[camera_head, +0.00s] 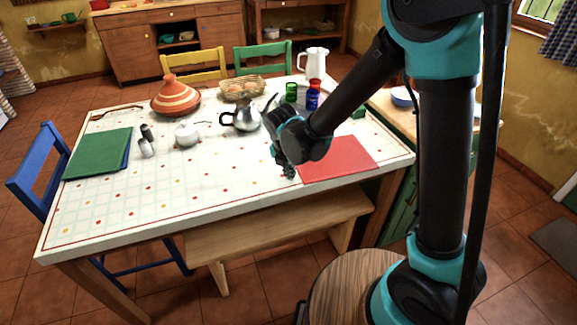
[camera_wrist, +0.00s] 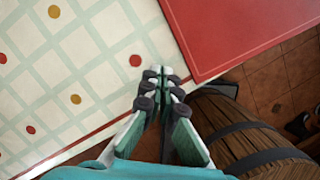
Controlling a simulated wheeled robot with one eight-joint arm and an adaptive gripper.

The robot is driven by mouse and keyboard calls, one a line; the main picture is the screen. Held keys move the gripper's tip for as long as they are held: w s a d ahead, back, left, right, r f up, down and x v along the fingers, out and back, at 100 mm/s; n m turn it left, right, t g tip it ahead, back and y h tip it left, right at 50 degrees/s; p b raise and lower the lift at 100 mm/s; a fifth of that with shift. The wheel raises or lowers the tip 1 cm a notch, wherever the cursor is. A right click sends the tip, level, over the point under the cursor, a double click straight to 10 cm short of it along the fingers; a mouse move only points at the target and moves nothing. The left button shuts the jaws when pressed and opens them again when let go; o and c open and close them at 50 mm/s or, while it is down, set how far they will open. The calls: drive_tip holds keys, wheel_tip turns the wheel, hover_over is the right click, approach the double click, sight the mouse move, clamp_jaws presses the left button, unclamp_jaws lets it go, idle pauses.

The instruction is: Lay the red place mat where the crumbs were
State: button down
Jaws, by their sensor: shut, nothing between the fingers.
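The red place mat (camera_head: 338,159) lies flat at the near right part of the table, close to its front edge. In the wrist view the red mat (camera_wrist: 225,35) fills the upper right, and its corner reaches the table's edge. My gripper (camera_head: 288,172) is just left of the mat, over the tablecloth. In the wrist view my gripper (camera_wrist: 165,75) is shut and empty, with its fingertips beside the mat's left edge. I cannot tell whether it touches the mat. No crumbs can be made out on the cloth.
A wooden bench (camera_head: 280,228) stands in front. The cloth left of the red mat is clear.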

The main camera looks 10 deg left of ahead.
drive_tip(key=shift+w+d+f, duration=0.15)
drive_tip(key=shift+w, duration=0.9)
drive_tip(key=shift+w+d+f, duration=0.1)
drive_tip(key=shift+w+d, duration=0.05)
drive_tip(key=shift+w, duration=0.85)
drive_tip(key=w, duration=0.5)
drive_tip(key=shift+w+d, duration=0.1)
drive_tip(key=shift+d, duration=0.3)
